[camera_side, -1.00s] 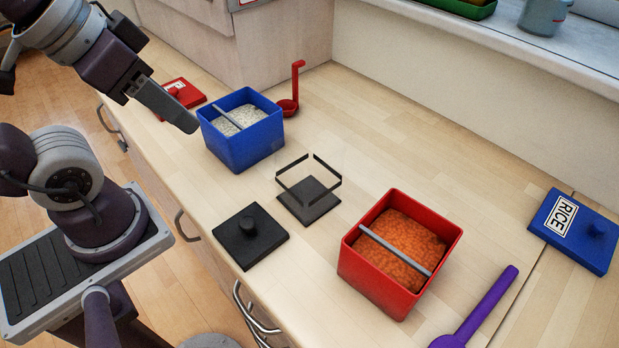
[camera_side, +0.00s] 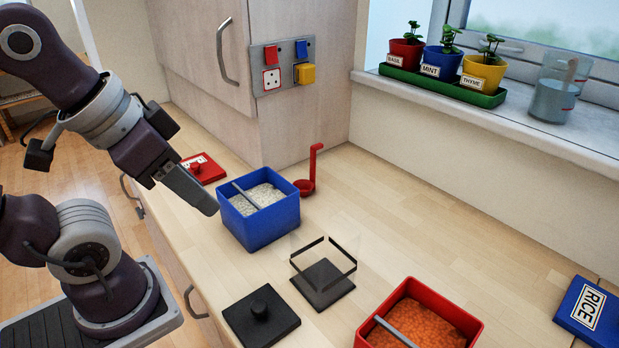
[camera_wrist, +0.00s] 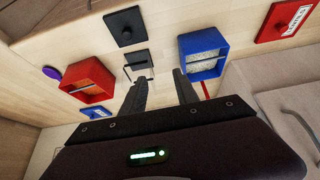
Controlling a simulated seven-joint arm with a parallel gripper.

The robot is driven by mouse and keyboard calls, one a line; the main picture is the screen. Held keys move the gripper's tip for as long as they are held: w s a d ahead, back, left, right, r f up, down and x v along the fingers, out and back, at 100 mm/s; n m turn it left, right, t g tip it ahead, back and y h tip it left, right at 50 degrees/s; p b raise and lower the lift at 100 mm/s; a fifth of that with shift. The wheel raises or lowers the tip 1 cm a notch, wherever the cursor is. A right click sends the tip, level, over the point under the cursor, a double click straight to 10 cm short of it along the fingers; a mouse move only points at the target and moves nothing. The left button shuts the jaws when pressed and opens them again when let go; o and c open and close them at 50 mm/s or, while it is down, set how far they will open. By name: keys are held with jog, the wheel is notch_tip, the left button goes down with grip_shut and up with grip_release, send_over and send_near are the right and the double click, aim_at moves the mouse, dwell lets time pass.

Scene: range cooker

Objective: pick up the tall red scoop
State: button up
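The tall red scoop (camera_side: 313,168) stands on the counter behind and to the right of the blue box, its handle upright with a hooked top and its round bowl at the bottom. In the wrist view a thin red strip of it (camera_wrist: 205,90) shows beside the blue box. My gripper (camera_side: 212,208) is in the air by the near left side of the blue box, apart from the scoop. In the wrist view its two fingers (camera_wrist: 159,78) are spread with nothing between them.
The blue box (camera_side: 258,220) of white grains stands between my gripper and the scoop. A clear black-edged container (camera_side: 322,284), black lid (camera_side: 261,316), red box (camera_side: 445,312) of orange grains and red lid (camera_side: 203,168) are around. Counter right of the scoop is clear.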

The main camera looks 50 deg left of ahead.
jog(key=shift+o, duration=0.4)
jog(key=t+y, duration=0.3)
jog(key=t, duration=0.1)
send_near(312, 147)
jog(key=w+f+t+h, duration=0.1)
jog(key=w+f, duration=0.1)
jog(key=w+a+f+t+h, duration=0.1)
jog(key=w+f, duration=0.1)
jog(key=w, duration=0.1)
jog(key=w+a+f+t+h, duration=0.1)
jog(key=w+f+t, duration=0.1)
jog(key=w+f, duration=0.1)
jog(key=shift+w+a, duration=0.15)
jog(key=shift+a, duration=0.05)
grip_shut()
